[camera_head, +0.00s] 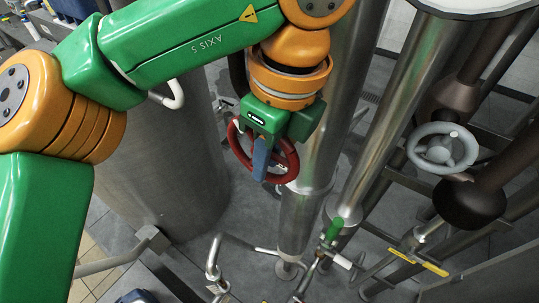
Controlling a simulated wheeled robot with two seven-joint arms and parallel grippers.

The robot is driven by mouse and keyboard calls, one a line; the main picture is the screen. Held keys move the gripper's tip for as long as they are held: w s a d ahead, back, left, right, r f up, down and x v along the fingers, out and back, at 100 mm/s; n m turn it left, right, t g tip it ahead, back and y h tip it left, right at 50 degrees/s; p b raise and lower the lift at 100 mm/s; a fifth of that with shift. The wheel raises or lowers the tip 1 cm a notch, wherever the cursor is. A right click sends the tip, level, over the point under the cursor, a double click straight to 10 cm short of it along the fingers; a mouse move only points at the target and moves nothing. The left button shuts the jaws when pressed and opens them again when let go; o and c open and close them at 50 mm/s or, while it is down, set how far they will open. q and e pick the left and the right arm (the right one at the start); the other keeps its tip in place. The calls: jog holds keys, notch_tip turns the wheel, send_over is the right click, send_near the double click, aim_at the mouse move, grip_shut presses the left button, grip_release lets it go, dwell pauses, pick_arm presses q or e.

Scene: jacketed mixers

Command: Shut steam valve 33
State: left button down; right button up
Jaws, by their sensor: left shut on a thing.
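A red handwheel (288,163) shows in the head view just below the wrist of my left arm. My left gripper (262,162) reaches down over the wheel and is shut on it; its green body and a blue part cover the wheel's middle and upper rim. The wheel's stem and valve body are mostly hidden behind the gripper. I see no readable number 33 on any valve. My right gripper is not in view.
A grey handwheel (441,148) sits on dark brown pipework at the right. A large steel vessel (160,160) stands at the left, and steel columns (325,110) rise behind the wheel. A green-handled valve (334,229) and a yellow lever (418,262) are lower down.

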pick_arm(q)
jog(key=shift+a+t+y, duration=0.1)
jog(key=shift+t+y, duration=0.2)
dwell(0.4)
jog(key=c, duration=0.8)
grip_release()
jog(key=shift+w, duration=0.1)
jog(key=shift+c, duration=0.2)
jog(key=shift+o, duration=0.6)
